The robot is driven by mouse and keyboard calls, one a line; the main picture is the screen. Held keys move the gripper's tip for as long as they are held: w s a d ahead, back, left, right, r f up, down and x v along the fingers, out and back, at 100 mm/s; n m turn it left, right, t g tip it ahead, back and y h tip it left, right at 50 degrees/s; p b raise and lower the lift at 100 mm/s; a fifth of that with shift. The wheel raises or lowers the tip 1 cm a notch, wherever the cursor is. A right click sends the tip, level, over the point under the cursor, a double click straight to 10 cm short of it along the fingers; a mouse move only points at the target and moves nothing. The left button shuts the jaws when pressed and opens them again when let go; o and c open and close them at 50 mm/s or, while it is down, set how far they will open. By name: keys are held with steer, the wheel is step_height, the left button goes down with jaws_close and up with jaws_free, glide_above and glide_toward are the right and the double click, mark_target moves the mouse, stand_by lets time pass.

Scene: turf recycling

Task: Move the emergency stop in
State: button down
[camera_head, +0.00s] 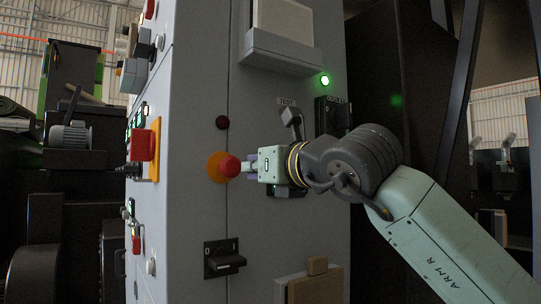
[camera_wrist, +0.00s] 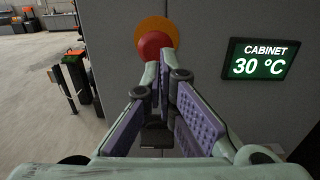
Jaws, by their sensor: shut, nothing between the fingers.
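The emergency stop (camera_head: 230,167) is a red mushroom button on a round orange plate (camera_head: 214,168), on the grey cabinet front. In the wrist view the red button (camera_wrist: 155,45) shows straight past my fingertips, with the orange plate (camera_wrist: 160,27) behind it. My gripper (camera_head: 249,170) points left at the button in the head view, its tips very close to it. In the wrist view the fingers (camera_wrist: 168,80) are together at the tips with nothing between them. They overlap the button's lower edge; I cannot tell whether they touch it.
The cabinet (camera_head: 190,120) has a black rotary switch (camera_head: 224,259) below, a dark red lamp (camera_head: 222,122) above, and a lit green lamp (camera_head: 325,80). A red switch on a yellow plate (camera_head: 154,148) is on its left side. A green display (camera_wrist: 264,60) reads "CABINET 30 °C".

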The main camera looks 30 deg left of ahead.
mark_target(235, 168)
steer(key=p+x, duration=0.1)
steer(key=x, duration=0.2)
steer(key=shift+a+r, duration=0.1)
steer(key=shift+a, duration=0.2)
steer(key=shift+w+a, duration=0.2)
steer(key=shift+a, duration=0.1)
